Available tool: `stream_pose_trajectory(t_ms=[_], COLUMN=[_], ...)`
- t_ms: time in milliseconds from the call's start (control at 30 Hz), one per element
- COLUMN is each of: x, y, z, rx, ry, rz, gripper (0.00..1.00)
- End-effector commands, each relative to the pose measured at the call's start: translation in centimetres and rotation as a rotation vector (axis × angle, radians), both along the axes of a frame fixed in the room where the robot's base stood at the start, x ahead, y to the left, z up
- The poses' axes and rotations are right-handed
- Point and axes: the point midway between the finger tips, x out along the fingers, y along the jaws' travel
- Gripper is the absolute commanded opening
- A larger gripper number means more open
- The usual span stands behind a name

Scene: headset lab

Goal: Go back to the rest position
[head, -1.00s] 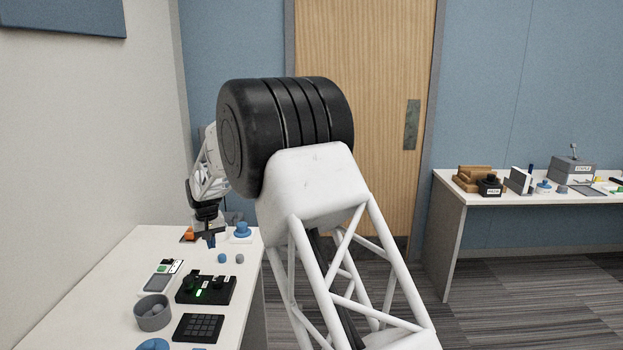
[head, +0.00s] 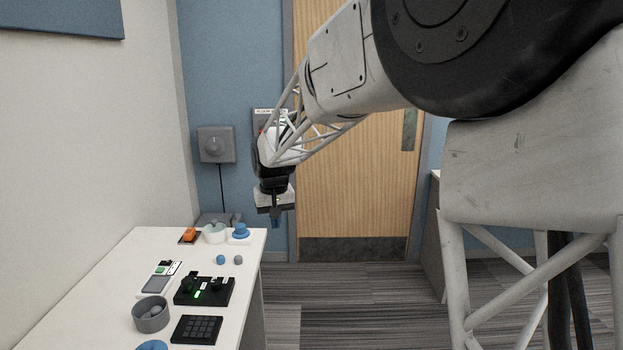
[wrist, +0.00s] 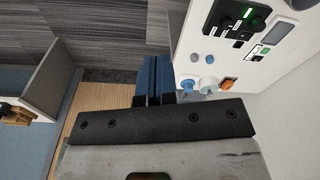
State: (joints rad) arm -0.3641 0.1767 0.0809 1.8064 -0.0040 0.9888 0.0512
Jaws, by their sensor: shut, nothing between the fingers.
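My gripper (head: 276,219) hangs pointing down in the head view, just off the far right corner of the white table (head: 131,247). Its blue fingers (wrist: 154,82) are together in the wrist view, with nothing between them. They are above the floor, beside the table's edge. My arm fills the right of the head view and hides part of the door and the second table.
The table holds a black box with a green light (head: 205,291), a grey bowl (head: 151,318), a black keypad (head: 196,330), an orange item (head: 189,235), a white cup (head: 214,235) and a blue knob (head: 240,230). A wooden door (head: 345,190) stands behind. Floor right of the table is clear.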

Motion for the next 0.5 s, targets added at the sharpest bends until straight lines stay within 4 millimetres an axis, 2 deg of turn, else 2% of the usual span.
stream_pose_trajectory(t_ms=[100, 500], x=[-2.2, -9.6], y=[-2.6, -10.2], z=[1.3, 4.2], rx=[0.003, 0.009], ry=[-0.010, -0.037], rz=[-0.021, -0.085], gripper=[0.00, 0.00])
